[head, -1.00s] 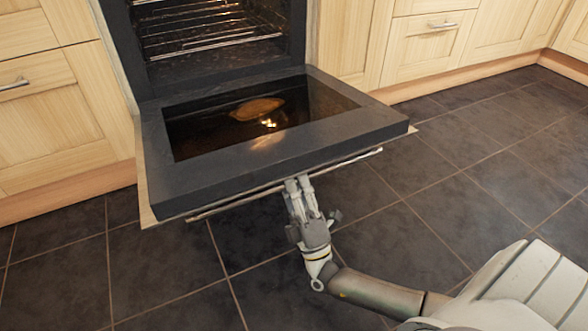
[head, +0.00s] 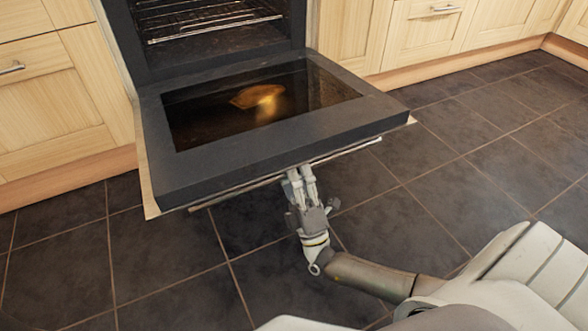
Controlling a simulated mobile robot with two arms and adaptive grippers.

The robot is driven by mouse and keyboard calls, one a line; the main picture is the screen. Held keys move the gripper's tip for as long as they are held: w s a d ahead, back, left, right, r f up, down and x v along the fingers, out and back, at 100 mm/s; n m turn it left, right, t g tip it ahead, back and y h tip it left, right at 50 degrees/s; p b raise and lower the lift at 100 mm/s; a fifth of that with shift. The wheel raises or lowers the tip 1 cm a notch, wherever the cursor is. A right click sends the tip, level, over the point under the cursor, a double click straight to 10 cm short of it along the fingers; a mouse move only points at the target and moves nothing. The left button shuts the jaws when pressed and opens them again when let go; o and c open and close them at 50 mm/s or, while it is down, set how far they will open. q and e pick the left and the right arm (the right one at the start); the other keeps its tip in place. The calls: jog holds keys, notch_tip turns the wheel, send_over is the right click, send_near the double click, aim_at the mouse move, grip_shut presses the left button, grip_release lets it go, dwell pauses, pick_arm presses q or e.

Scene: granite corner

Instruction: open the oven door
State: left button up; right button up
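The oven door (head: 350,122) is folded down and lies open, close to level, in the head view. Its dark glass (head: 215,125) faces up and shows a warm reflection. The handle (head: 240,192) runs along the door's outer edge, on the underside. My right gripper (head: 299,175) is at the middle of this handle, with its fingertips at the bar under the door's edge. The fingers lie close side by side. Whether they are closed around the bar cannot be seen. My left gripper is out of view.
The oven cavity (head: 215,45) stands open with a wire rack (head: 205,22) inside. Light wood cabinets (head: 60,95) flank it on the left and on the right (head: 425,28). Dark tiled floor (head: 460,150) is clear in front and to the right.

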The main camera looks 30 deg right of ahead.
jog(key=shift+s, duration=0.1)
jog(key=s+f, duration=0.2)
jog(key=s, duration=0.5)
jog(key=s+a+f, duration=0.1)
jog(key=s, duration=0.7)
jog(key=shift+a+f, duration=0.3)
jog(key=shift+f, duration=0.1)
jog(key=shift+s, duration=0.1)
